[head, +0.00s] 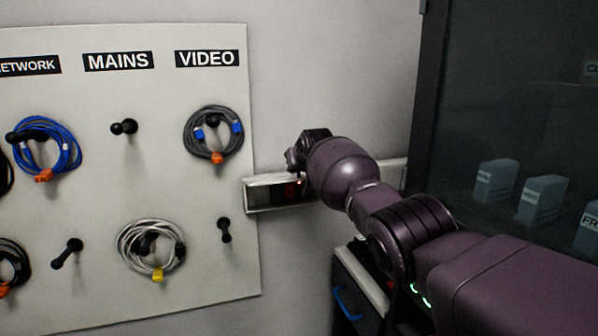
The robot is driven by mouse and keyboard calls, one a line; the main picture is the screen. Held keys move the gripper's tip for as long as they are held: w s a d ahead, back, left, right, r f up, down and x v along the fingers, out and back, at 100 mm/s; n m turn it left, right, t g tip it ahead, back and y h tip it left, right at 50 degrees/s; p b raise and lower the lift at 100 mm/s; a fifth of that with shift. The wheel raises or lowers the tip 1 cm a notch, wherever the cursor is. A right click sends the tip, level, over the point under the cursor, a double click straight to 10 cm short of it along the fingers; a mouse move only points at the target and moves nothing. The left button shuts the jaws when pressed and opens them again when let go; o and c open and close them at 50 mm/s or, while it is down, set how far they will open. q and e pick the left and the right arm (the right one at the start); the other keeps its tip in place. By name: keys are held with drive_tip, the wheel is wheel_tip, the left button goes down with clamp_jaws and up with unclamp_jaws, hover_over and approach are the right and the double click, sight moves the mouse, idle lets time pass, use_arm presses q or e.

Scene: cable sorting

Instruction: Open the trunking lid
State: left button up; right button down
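The trunking (262,210) is a white channel on the wall, right of the cable board. Its left part shows a recessed inside with a dark and reddish patch; its middle is hidden behind my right arm. A pale piece of it shows again on the right, near the dark cabinet. I cannot make out the lid as a separate piece. My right gripper (298,159) is at the trunking's upper edge, mostly hidden by its own wrist. I cannot tell whether it touches the trunking or how its fingers stand. My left gripper is not in view.
A white board (190,290) on the left carries pegs and coiled cables under labels including MAINS and VIDEO. A dark glass-fronted cabinet (430,110) stands on the right with pale boxes inside. A drawer unit with a blue handle (347,303) stands below the trunking.

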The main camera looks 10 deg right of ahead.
drive_tip(key=shift+w+r, duration=0.1)
drive_tip(key=shift+r, duration=0.1)
idle(0.4)
drive_tip(key=c, duration=0.9)
unclamp_jaws()
drive_tip(key=shift+w+f, duration=0.1)
drive_tip(key=shift+f, duration=0.1)
drive_tip(key=p+v, duration=0.3)
drive_tip(key=shift+r+p, duration=0.25)
drive_tip(key=shift+p, duration=0.05)
drive_tip(key=p+v, duration=0.1)
drive_tip(key=v, duration=0.6)
drive_tip(key=shift+s, duration=0.35)
